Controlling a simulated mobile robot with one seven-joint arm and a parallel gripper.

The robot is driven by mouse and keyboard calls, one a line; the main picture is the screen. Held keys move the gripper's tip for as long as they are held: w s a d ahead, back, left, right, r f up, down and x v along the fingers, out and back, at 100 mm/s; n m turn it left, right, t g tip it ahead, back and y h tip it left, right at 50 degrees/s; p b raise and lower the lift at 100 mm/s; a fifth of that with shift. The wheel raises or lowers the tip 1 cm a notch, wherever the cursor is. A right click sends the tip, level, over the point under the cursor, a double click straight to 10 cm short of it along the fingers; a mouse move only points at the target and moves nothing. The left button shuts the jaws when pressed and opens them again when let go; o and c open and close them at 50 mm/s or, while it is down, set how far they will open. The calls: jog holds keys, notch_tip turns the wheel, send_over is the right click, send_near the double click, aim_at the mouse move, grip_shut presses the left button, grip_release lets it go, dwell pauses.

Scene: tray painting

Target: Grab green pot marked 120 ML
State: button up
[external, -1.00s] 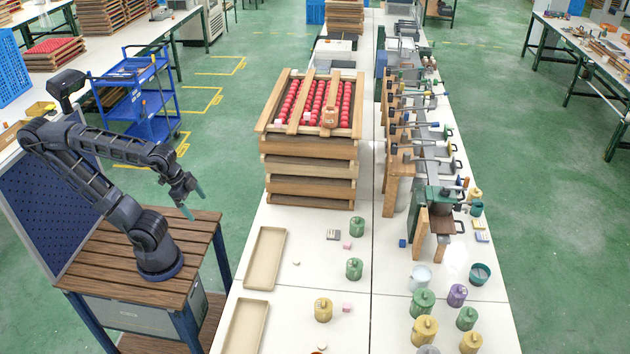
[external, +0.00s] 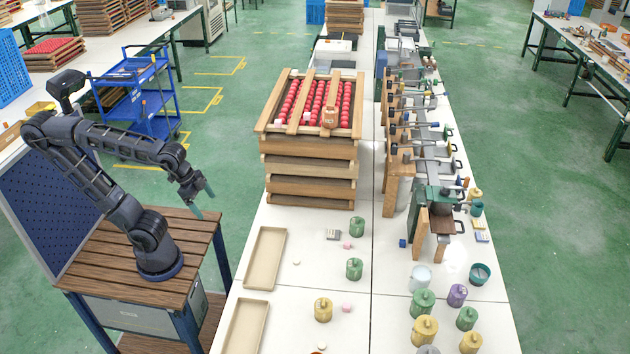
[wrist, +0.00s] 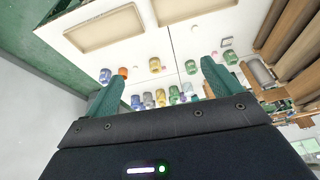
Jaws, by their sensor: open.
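Several green lidded pots stand on the white table. One pot (external: 357,226) is right of the tray stack's foot, another pot (external: 354,269) is just in front of it. A larger green pot (external: 422,301) and a smaller one (external: 467,318) stand in the front right cluster. I cannot read any 120 ML marking. In the wrist view, green pots (wrist: 190,67) and (wrist: 230,57) show beyond the fingers. My gripper (external: 203,202) has teal fingers, open and empty, above the wooden stand, left of the table and away from all pots. The gripper also shows in the wrist view (wrist: 160,84).
Two shallow beige trays (external: 266,257) lie along the table's left edge. A tall stack of wooden trays (external: 310,164) stands behind. A yellow pot (external: 323,310) and a purple pot (external: 457,295) stand nearby. Clamps and tools (external: 436,198) line the right side.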

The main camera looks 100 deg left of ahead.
jog(key=w+a+m, duration=0.1)
jog(key=w+m, duration=0.2)
jog(key=w, duration=1.4)
jog(key=m+g+h, duration=0.1)
jog(key=m+h, duration=0.2)
jog(key=m, duration=0.2)
send_over(356, 268)
jog(key=s+a, duration=0.3)
jog(key=a, duration=0.2)
jog(key=f, duration=3.1)
jog(key=shift+s+d+f, duration=0.1)
jog(key=shift+d+f, duration=0.05)
jog(key=shift+d, duration=0.05)
jog(key=shift+f, duration=0.45)
jog(key=shift+x, duration=5.2)
jog(key=c, duration=1.3)
